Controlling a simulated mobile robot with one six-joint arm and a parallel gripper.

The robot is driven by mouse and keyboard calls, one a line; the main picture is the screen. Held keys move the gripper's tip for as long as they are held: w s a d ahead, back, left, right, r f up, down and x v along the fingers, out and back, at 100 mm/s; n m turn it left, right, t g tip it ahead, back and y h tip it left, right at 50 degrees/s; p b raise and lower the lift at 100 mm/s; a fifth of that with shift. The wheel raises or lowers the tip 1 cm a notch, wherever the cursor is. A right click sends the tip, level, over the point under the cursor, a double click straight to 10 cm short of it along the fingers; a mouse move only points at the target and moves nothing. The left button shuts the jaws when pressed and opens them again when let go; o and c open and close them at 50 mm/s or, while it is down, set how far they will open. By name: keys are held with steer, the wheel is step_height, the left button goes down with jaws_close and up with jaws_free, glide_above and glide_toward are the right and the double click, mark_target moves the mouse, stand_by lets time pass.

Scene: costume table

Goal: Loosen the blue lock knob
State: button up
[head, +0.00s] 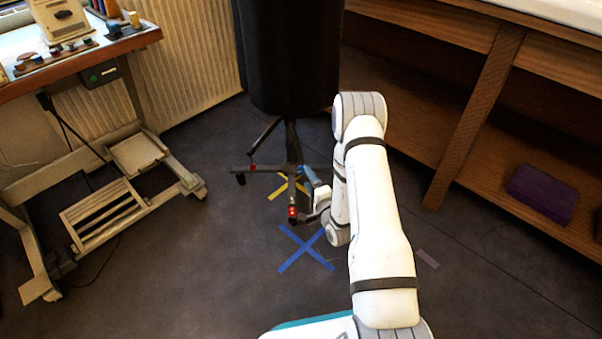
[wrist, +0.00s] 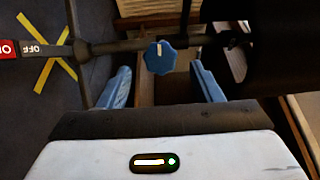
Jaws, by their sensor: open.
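The blue lock knob (wrist: 160,57) is round with a scalloped edge and a pale pointer mark. In the wrist view it sits on a dark bar of the stand, its mark pointing roughly up. My gripper (wrist: 161,68) is open, with one blue finger on each side below the knob. The knob lies between the finger lines, just beyond the tips, and nothing is held. In the head view my gripper (head: 310,178) is low beside the stand's legs (head: 292,150); I cannot make out the knob there.
A black dress form (head: 290,50) stands above the wheeled legs. Yellow (head: 280,190) and blue tape crosses (head: 306,249) mark the floor. Wooden shelving (head: 465,120) is right, a work table (head: 90,60) left. Floor at front left is clear.

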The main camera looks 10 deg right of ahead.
mark_target(300, 166)
steer(key=b+x, duration=0.2)
steer(key=x, duration=0.5)
steer(key=shift+w+a, duration=0.1)
steer(key=shift+w, duration=0.2)
steer(key=shift+c, duration=0.3)
steer(key=c, duration=0.9)
